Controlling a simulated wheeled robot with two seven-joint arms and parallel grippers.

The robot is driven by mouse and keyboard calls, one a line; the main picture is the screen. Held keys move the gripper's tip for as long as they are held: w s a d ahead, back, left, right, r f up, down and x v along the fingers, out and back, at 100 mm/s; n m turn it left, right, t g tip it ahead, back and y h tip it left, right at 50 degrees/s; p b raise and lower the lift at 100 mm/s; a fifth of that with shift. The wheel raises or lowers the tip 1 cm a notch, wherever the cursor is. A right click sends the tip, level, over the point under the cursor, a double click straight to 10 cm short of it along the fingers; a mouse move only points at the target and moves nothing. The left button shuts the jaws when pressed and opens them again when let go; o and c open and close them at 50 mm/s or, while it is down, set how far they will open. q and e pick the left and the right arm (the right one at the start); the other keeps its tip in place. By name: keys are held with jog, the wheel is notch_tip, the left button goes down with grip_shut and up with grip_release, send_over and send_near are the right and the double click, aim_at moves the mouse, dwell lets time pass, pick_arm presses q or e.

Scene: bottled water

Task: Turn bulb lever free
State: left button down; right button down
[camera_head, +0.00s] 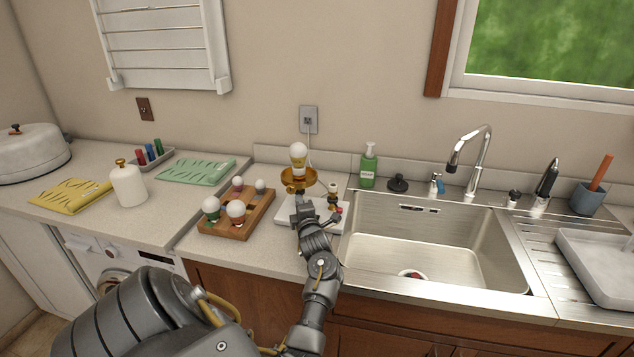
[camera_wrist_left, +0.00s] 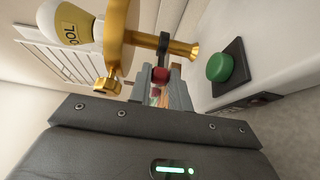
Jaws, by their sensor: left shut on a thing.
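A white bulb (camera_head: 298,153) with a yellow label stands upright in a brass dish-shaped holder (camera_head: 298,177) on a white base (camera_head: 283,214). In the left wrist view the bulb (camera_wrist_left: 70,28) is at the upper left, beside the brass holder (camera_wrist_left: 116,35). A brass bar (camera_wrist_left: 165,45) runs sideways from the holder. My left gripper (camera_head: 303,203) is at the front of the holder, over the base. In the wrist view its fingers (camera_wrist_left: 160,88) are shut on a small red-tipped part (camera_wrist_left: 160,74), apparently the lever; the fingers hide most of it.
A green button (camera_wrist_left: 219,67) sits on the base. A wooden tray (camera_head: 262,212) with several bulbs is to the left. The sink (camera_head: 430,250) is to the right, a green soap bottle (camera_head: 368,167) behind. A small red-knobbed stand (camera_head: 334,200) is close right of the gripper.

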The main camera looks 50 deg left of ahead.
pick_arm(q)
jog(key=shift+f+g, duration=0.15)
jog(key=shift+g, duration=0.15)
jog(key=c, duration=1.3)
grip_release()
jog(key=shift+w, duration=0.1)
jog(key=shift+d, duration=0.1)
jog(key=shift+d, duration=0.25)
jog(key=b+v, duration=0.2)
jog(key=v, duration=0.5)
jog(key=shift+a, duration=0.1)
